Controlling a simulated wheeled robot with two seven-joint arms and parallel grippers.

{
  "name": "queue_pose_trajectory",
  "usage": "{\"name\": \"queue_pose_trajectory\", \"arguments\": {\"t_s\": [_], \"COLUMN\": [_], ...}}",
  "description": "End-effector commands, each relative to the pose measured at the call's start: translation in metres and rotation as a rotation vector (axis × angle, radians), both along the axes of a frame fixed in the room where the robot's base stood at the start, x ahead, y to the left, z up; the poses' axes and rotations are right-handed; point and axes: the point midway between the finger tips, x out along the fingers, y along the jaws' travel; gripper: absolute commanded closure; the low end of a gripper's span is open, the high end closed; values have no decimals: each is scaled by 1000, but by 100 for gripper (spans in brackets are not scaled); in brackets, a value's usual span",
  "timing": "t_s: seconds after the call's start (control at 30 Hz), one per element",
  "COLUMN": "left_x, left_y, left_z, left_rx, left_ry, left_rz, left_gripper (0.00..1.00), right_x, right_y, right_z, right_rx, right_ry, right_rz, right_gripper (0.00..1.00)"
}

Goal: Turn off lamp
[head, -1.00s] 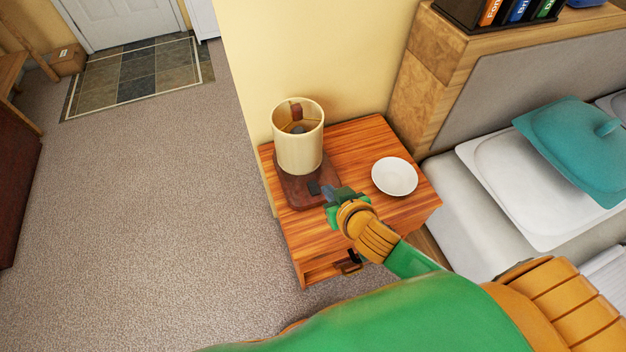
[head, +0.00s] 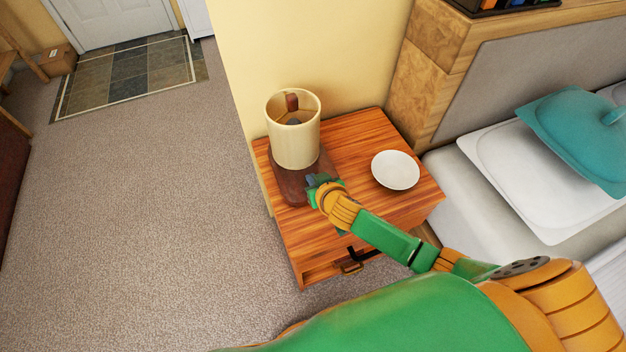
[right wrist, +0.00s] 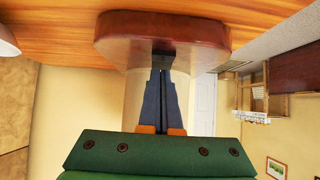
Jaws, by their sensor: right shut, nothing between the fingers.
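The lamp (head: 294,130) stands upright on the nightstand (head: 345,140), with a cream open-topped shade and a dark reddish-brown base (head: 291,190). My right gripper (head: 315,181) is at the front of the lamp base in the head view and hides part of it. In the right wrist view the closed fingertips (right wrist: 163,72) are at a dark switch-like patch on the lamp base (right wrist: 130,35); I cannot tell whether they touch it. The fingers are shut with nothing between them. My left gripper is not in view.
A white bowl (head: 395,170) sits on the nightstand to the right of my gripper. A wall (head: 300,50) rises behind the lamp. Carpet (head: 140,210) is clear on the left.

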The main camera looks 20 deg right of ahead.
Motion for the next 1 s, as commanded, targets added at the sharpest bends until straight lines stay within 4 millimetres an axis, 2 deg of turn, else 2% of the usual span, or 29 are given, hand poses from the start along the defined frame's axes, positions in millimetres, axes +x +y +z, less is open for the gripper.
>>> {"name": "queue_pose_trajectory", "arguments": {"t_s": [0.57, 1.0], "left_x": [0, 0], "left_y": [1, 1], "left_z": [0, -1], "left_rx": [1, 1], "left_ry": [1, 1], "left_rz": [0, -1], "left_gripper": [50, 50], "right_x": [3, 19], "right_y": [0, 0], "right_z": [-5, 0], "right_rx": [-2, -2], "right_ry": [7, 6], "right_rz": [0, 0], "right_gripper": [100, 100]}}
